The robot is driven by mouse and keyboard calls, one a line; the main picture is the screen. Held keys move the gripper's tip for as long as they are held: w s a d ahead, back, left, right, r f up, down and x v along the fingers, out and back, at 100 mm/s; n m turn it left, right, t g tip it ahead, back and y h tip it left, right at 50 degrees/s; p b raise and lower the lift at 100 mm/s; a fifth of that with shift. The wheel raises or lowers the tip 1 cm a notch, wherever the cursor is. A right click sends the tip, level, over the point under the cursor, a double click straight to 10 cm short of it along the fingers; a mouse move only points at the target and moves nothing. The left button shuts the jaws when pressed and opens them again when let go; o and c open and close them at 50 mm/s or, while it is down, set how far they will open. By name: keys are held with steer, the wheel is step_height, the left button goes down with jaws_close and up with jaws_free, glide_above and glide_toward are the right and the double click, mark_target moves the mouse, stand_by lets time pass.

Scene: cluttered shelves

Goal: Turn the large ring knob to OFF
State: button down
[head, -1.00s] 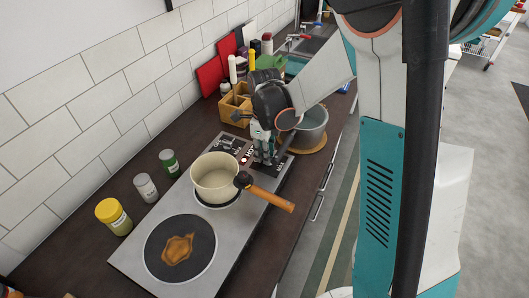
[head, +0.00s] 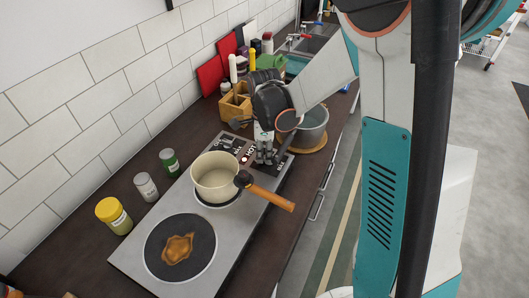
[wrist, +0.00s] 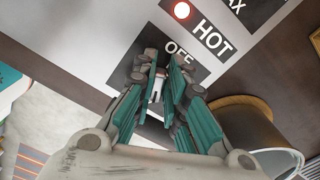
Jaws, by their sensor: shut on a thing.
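The steel cooktop (head: 128,262) has a black control panel with HOT lettering (head: 249,157) near its far end. My gripper (head: 266,157) points down at this panel. In the wrist view my gripper (wrist: 158,88) is shut around a small pale part of the knob (wrist: 157,90). The fingers hide most of the knob, so its full shape and pointing direction cannot be told. The OFF label (wrist: 178,52) shows just past the fingertips, partly covered. A red lamp (wrist: 182,10) is lit beside the HOT lettering.
A cream saucepan (head: 214,178) with a wooden handle (head: 272,199) sits close to my gripper. A grey pot (head: 313,128) stands beyond it on a round board. Several jars (head: 147,187) line the wall side. A stained burner (head: 160,240) is in front.

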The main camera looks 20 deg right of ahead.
steer(key=shift+s+n, duration=0.1)
steer(key=shift+n, duration=0.7)
steer(key=c, duration=1.6)
jaws_free()
